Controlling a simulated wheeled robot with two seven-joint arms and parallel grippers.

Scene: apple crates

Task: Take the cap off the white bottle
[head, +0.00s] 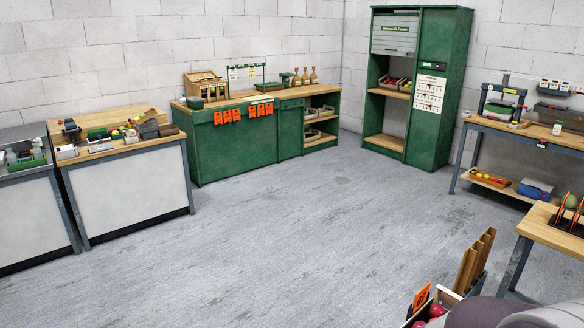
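Neither of my grippers is in the head view. I cannot make out a white bottle with a cap for certain. A small pale upright object (557,128) stands on the right workbench (520,131), but it is too small to tell whether it is a bottle.
A tall green cabinet (436,90) stands in the back corner. Two worktables, one wooden-topped (125,147) and one grey (22,134), stand left. A crate with red apples (437,308) is at bottom right. The grey floor (270,240) is open in the middle.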

